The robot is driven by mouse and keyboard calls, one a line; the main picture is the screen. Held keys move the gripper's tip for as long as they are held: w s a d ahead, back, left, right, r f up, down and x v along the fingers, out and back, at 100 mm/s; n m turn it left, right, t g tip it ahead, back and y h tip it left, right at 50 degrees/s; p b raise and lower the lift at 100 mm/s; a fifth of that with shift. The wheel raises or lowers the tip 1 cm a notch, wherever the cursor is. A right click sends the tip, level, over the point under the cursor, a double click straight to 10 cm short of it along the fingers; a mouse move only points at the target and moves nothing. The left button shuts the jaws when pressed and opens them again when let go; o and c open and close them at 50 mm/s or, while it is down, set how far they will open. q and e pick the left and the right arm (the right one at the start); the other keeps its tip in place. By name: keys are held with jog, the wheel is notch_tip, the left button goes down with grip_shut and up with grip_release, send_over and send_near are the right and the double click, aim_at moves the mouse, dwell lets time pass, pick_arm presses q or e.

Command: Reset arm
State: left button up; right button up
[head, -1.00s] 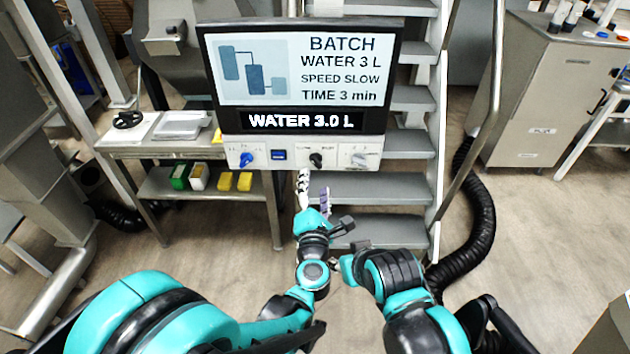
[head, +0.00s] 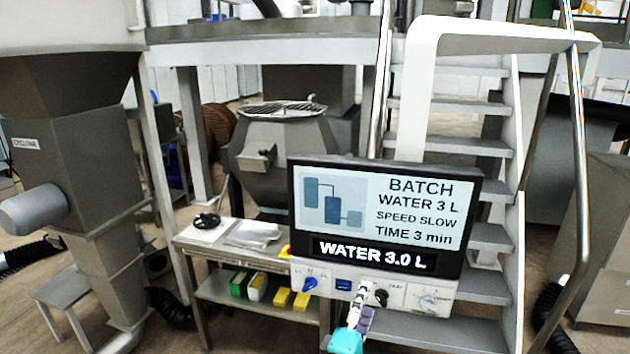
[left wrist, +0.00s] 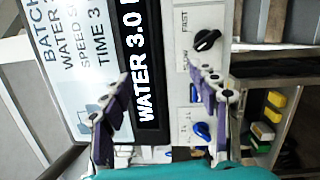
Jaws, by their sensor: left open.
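My left gripper (head: 361,317) is at the bottom of the head view, just in front of the control panel (head: 411,296) under the screen. In the left wrist view its two purple-and-white fingers (left wrist: 162,100) stand wide apart with nothing between them. Past them show a black knob (left wrist: 207,40), a blue knob (left wrist: 203,131) and the screen (left wrist: 148,60), which reads "WATER 3.0 L". In the head view the blue knob (head: 310,283) and black knob (head: 381,296) are on the panel, left and right of the gripper. I cannot tell whether the gripper touches the panel. My right gripper is not in view.
A metal side table (head: 184,240) stands left of the screen, with yellow and green items (head: 281,297) on its lower shelf. Grey stairs (head: 491,237) with a white rail rise behind. A hopper with a grille (head: 283,109) stands at the back.

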pick_arm(q)
jog(key=s+a+f+m+g+y, duration=0.2)
jog(key=s+a, duration=0.4)
jog(key=a, duration=0.4)
jog(key=s+a+f+m+g+y, duration=0.3)
jog(key=s+a+f+m, duration=0.3)
jog(key=a, duration=0.4)
jog(key=s+a+f+m+g+y, duration=0.2)
jog(key=s+a+f+m+g, duration=0.2)
jog(key=a, duration=0.6)
jog(key=s+m, duration=0.2)
jog(key=s, duration=0.1)
jog(key=shift+g+y, duration=0.4)
